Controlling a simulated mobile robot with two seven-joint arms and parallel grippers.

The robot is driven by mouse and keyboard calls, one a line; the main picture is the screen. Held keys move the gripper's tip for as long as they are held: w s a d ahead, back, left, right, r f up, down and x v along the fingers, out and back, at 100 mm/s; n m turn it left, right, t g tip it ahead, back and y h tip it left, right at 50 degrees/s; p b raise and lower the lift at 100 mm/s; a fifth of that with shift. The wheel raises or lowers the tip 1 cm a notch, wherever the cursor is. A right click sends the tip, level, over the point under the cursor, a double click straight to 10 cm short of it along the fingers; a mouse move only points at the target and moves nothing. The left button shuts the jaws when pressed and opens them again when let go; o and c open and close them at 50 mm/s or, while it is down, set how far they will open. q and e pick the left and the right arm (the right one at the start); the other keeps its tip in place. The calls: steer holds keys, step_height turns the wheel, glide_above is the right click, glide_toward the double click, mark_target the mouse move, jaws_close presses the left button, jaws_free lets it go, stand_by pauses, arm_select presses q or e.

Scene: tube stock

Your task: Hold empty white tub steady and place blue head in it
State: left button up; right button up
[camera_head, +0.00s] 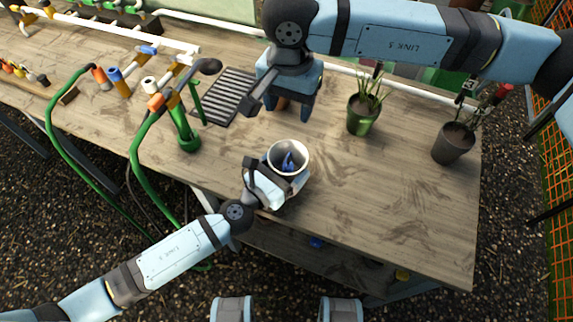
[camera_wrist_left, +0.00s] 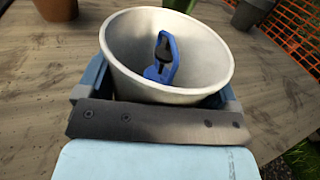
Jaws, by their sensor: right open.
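The white tub (camera_head: 273,153) stands upright near the table's front edge. The blue head (camera_head: 288,161) is inside it; it also shows in the left wrist view (camera_wrist_left: 168,48), with a black part. My left gripper (camera_head: 283,186) has its fingers on both sides of the tub, and the tub (camera_wrist_left: 120,65) fills the space between them in the left wrist view. My right gripper (camera_head: 286,112) is open above the table, behind the tub and apart from it. The blue head is not in its fingers.
A terracotta pot (camera_wrist_left: 57,8) stands behind the tub. Potted plants in a green pot (camera_head: 362,120) and a dark pot (camera_head: 453,144) stand to the right. A black grate (camera_head: 228,97), green hoses and pipe fittings are on the left. The table's front right is clear.

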arm_select(q)
steer(key=shift+o, duration=0.9)
steer(key=shift+s, duration=0.1)
